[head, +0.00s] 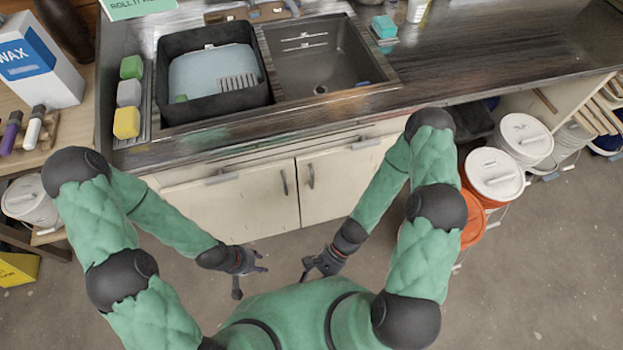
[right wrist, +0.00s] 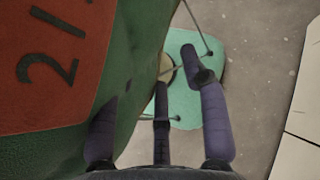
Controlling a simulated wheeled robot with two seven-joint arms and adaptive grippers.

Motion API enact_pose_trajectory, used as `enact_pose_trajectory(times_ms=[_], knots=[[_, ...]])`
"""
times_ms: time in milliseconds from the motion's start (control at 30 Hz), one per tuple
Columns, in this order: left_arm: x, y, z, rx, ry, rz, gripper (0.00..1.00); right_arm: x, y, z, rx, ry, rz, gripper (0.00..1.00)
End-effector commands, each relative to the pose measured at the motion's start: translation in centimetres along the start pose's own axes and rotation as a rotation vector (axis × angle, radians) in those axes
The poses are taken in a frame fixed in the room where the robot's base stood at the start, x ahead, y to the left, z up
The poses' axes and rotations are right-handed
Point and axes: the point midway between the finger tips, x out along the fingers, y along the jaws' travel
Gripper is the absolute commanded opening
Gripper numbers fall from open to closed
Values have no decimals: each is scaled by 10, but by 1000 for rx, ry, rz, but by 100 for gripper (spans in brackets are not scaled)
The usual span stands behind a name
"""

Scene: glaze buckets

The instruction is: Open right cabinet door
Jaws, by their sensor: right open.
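The right cabinet door (head: 345,178) is a cream panel under the sink counter, with a dark vertical handle (head: 310,176) near its left edge. It looks shut, and my right arm covers part of its right side. The left cabinet door (head: 235,203) beside it has its own handle (head: 284,182). My left gripper (head: 252,284) is open and empty, in front of the left door and apart from it. My right gripper (head: 306,272) is open and empty, below and in front of the right door's handle. In the right wrist view its fingers (right wrist: 180,105) are spread, with nothing between them.
The sink (head: 325,65) and a black tub (head: 172,100) are above the doors. Orange and white buckets (head: 493,175) stand on the floor to the right of my right arm. The floor (head: 560,260) at the lower right is free.

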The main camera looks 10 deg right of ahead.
Motion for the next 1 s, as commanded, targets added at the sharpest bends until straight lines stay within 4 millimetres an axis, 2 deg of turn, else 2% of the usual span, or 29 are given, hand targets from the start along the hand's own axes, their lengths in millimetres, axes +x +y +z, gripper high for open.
enact_pose_trajectory(times_ms=[100,233,367,467,567,700,833,1000], knots=[[-2,1,0,0,0,0,40,3,-31,23,179,-189,-186,45],[-4,1,0,0,0,0,40,-11,-79,29,349,-361,-458,45],[-4,2,0,0,0,0,40,-44,-125,7,491,-470,-787,45],[-5,2,0,0,0,0,40,-80,-147,-26,581,-500,-1069,45],[-6,2,0,0,0,0,40,-118,-151,-64,648,-480,-1346,45],[-7,2,0,0,0,0,40,-160,-136,-108,701,-398,-1651,45],[-7,2,0,0,0,0,40,-182,-120,-129,720,-327,-1809,45],[-6,2,0,0,0,0,40,-190,-117,-138,722,-299,-1862,45]])
